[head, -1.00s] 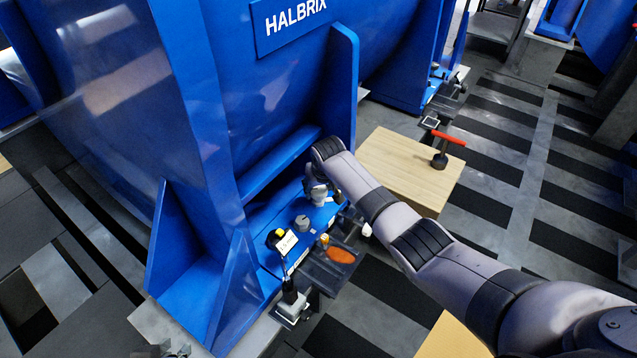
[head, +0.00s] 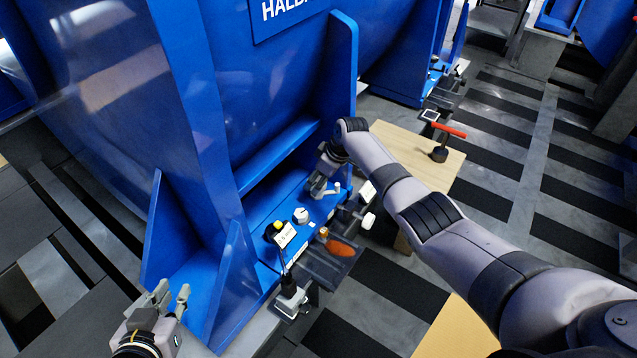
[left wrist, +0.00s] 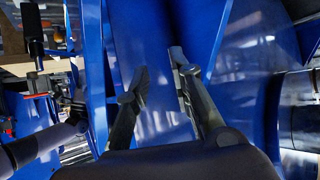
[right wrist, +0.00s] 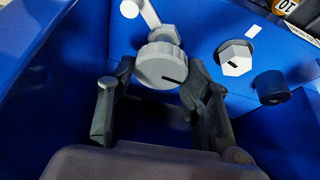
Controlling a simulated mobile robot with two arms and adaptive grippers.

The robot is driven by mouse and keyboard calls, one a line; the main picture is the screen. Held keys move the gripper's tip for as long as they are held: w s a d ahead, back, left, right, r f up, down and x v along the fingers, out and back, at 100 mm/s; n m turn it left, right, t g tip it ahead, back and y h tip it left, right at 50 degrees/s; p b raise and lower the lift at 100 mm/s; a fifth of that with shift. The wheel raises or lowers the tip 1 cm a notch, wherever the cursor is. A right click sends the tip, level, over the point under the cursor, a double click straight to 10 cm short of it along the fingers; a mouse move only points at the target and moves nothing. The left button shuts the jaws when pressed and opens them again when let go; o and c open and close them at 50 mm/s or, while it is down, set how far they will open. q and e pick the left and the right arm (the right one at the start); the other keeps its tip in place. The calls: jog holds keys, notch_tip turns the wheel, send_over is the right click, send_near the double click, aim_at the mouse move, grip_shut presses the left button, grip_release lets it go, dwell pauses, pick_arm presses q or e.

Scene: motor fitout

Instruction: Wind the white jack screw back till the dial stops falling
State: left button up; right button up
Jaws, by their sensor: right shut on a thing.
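My right gripper (head: 318,188) is over the blue motor foot (head: 262,262). In the right wrist view its fingers are shut on a round pale-grey knob (right wrist: 160,65) with a dark slot mark. My left gripper (head: 170,292) is open and empty at lower left. Its spread fingers also show in the left wrist view (left wrist: 158,78).
A hex bolt (right wrist: 235,58) and a dark blue cylinder (right wrist: 271,87) stand beside the held knob. A wooden block (head: 400,140) bears a red-handled tool (head: 446,131).

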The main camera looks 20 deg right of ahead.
jog(key=shift+w+n+y+b, duration=0.15)
jog(key=shift+n+y+b, duration=0.15)
jog(key=shift+n+b, duration=0.4)
pick_arm(q)
jog(key=w+d+r+t+h, duration=0.1)
jog(key=w+d+r+t, duration=0.1)
jog(key=r, duration=0.5)
jog(key=shift+w+t, duration=0.85)
jog(key=shift+t, duration=0.45)
pick_arm(e)
jog(key=shift+r, duration=0.15)
pick_arm(q)
jog(key=shift+f, duration=0.1)
pick_arm(e)
jog(key=o, duration=1.1)
jog(key=shift+o, duration=0.2)
jog(key=v, duration=0.7)
jog(key=shift+r, duration=0.2)
